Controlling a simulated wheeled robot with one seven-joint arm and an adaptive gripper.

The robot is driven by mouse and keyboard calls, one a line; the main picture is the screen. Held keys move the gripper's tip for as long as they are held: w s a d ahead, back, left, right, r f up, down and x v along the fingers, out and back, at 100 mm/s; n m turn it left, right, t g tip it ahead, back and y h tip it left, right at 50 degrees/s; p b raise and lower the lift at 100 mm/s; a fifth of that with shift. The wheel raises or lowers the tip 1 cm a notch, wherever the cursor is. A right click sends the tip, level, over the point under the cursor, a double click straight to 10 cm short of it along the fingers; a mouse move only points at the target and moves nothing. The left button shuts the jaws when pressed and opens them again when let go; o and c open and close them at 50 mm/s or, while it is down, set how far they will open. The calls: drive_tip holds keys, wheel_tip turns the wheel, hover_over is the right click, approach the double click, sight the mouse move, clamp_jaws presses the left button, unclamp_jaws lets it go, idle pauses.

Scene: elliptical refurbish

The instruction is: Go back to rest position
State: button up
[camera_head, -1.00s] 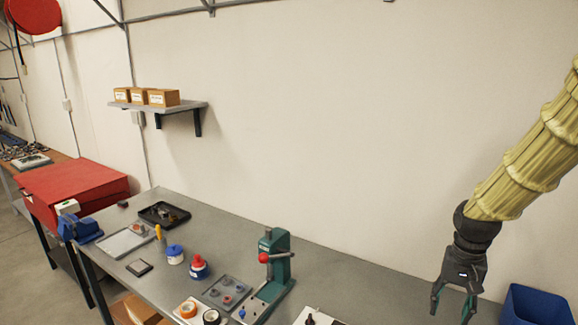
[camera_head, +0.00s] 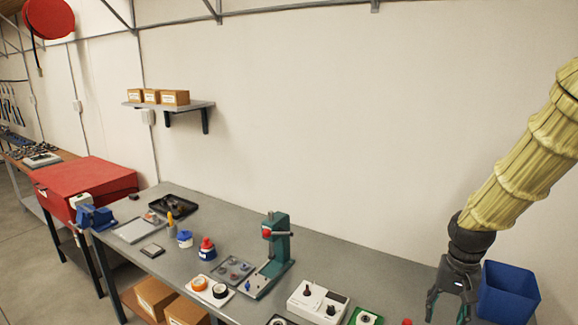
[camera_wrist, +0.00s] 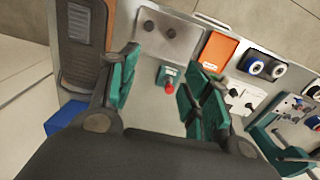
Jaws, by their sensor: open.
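My gripper (camera_head: 449,306) is at the right of the head view, at the end of my arm in its yellow quilted sleeve. Its dark green fingers point down and stand apart, with nothing between them. In the wrist view the open fingers (camera_wrist: 155,95) frame a small green device with a red button (camera_wrist: 169,80) on the bench below. In the head view the gripper hangs just left of a blue bin (camera_head: 508,292).
The grey workbench (camera_head: 330,268) carries a green press (camera_head: 276,250), a white box with knobs (camera_head: 318,301), a grey parts tray (camera_head: 232,269) and a black tray (camera_head: 173,206). A wall shelf (camera_head: 190,107) holds cardboard boxes. A red case (camera_head: 85,182) is at left.

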drive_tip(key=s+a+f+n, duration=0.1)
drive_tip(key=s+a+f, duration=0.2)
drive_tip(key=f, duration=0.7)
drive_tip(key=s+a+f+n, duration=0.1)
drive_tip(key=s+a+f, duration=0.25)
drive_tip(key=f, duration=0.65)
drive_tip(key=s+a+f+n, duration=0.2)
drive_tip(key=s+a+f, duration=0.1)
drive_tip(key=s+f, duration=0.7)
drive_tip(key=s+a+f+n, duration=0.2)
drive_tip(key=s+a+f, duration=0.2)
drive_tip(key=s+f, duration=0.55)
wheel_tip(320, 180, down, 11)
drive_tip(key=s+b, duration=0.2)
drive_tip(key=b, duration=1.1)
drive_tip(key=shift+s+d+f, duration=0.15)
drive_tip(key=shift+d, duration=0.1)
